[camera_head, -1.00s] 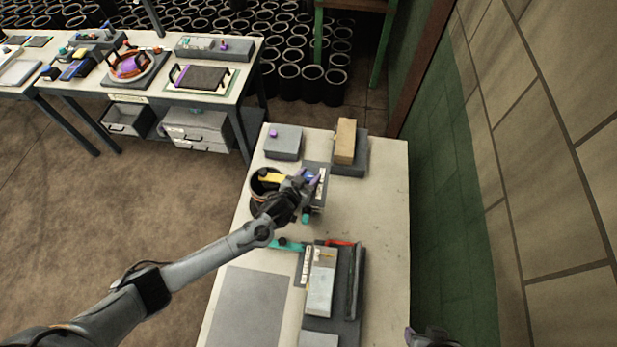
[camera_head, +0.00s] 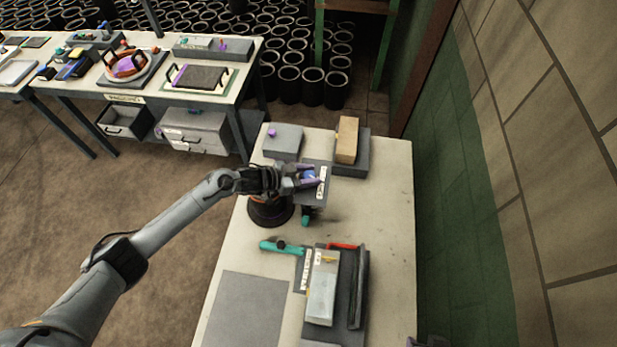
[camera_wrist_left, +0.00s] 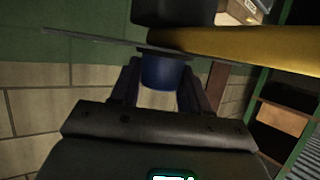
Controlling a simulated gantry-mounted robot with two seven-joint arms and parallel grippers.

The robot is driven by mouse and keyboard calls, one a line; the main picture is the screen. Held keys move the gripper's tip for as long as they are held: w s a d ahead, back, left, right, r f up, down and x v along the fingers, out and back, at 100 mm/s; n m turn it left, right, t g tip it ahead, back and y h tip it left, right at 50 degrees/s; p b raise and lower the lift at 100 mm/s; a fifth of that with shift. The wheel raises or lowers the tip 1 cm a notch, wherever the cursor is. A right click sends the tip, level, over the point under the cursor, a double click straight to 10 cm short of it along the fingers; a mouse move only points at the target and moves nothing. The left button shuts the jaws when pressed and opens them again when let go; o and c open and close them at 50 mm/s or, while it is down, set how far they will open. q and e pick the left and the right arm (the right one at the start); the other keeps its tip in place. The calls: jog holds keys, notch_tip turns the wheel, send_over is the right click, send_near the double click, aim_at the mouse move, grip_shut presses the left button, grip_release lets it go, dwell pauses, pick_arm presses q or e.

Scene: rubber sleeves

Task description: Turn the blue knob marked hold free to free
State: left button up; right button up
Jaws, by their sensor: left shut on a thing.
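The blue knob (camera_head: 309,176) sits on a grey panel with a white label strip (camera_head: 321,183) on the near table. The label's words are too small to read. My left gripper (camera_head: 306,177) is at the knob, with purple-tipped fingers on either side of it. In the left wrist view the blue knob (camera_wrist_left: 160,73) is between the two dark fingers (camera_wrist_left: 158,88), which are shut on it. The panel shows there edge-on as a thin plate (camera_wrist_left: 100,40). The knob's pointer is hidden. At the lower right of the head view only a small dark and purple piece shows at the edge.
A dark round pot (camera_head: 270,212) stands beside the panel, under my left gripper. A teal handle (camera_head: 282,247) and a grey fixture with a light block (camera_head: 322,287) lie nearer. A grey box (camera_head: 284,140) and a tan block (camera_head: 347,139) stand behind. The table's right strip is clear.

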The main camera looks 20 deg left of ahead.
pick_arm(q)
jog(key=shift+f, duration=0.15)
dwell(0.3)
jog(key=o, duration=1)
jog(key=shift+b+v, duration=0.6)
jog(key=shift+v, duration=4.8)
jog(key=shift+w, duration=0.1)
